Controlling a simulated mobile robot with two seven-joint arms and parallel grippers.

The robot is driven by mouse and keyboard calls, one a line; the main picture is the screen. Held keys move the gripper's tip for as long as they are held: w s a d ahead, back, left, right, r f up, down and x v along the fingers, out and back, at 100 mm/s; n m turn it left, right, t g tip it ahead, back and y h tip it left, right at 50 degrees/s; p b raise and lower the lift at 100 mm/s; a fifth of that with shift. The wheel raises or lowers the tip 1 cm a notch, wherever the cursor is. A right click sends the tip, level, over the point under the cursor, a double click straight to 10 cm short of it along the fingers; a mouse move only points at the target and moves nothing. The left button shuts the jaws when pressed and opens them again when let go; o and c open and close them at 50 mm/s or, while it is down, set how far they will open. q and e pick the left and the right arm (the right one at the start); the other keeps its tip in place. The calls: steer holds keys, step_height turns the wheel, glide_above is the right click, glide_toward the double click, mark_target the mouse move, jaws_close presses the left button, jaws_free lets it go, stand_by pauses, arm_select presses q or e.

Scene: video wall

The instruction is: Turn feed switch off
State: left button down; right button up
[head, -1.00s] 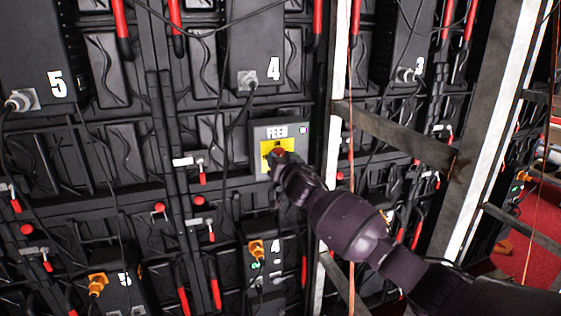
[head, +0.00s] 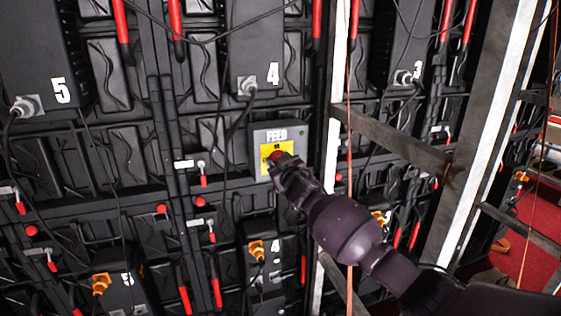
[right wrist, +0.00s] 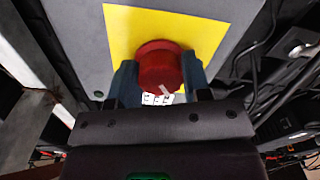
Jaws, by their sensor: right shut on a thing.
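The feed switch is a grey box (head: 262,132) marked FEED, with a yellow plate (head: 268,150) and a red rotary knob (head: 275,155). The small indicator at the box's upper right is dark. In the right wrist view the red knob (right wrist: 160,66) sits between the two fingers of my right gripper (right wrist: 160,75), which is shut on it. A pale mark on the knob points at a slant. Part of the printing on the plate is hidden by the knob and the gripper. My left gripper is not in view.
Black panel backs with cables and red handles surround the box. A large unit marked 4 (head: 257,60) hangs just above it. A metal frame post (head: 480,150) and a crossbar (head: 395,140) stand to the right, close to my right arm.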

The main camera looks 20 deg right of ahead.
steer(key=n+p, duration=0.1)
steer(key=n, duration=0.2)
steer(key=shift+r+n, duration=0.1)
steer(key=shift+n, duration=0.3)
steer(key=n+p, duration=0.1)
steer(key=n, duration=0.4)
steer(key=shift+d, duration=0.1)
steer(key=shift+n+p, duration=0.5)
steer(key=shift+n, duration=0.7)
steer(key=o, duration=0.9)
steer(key=shift+s, duration=0.1)
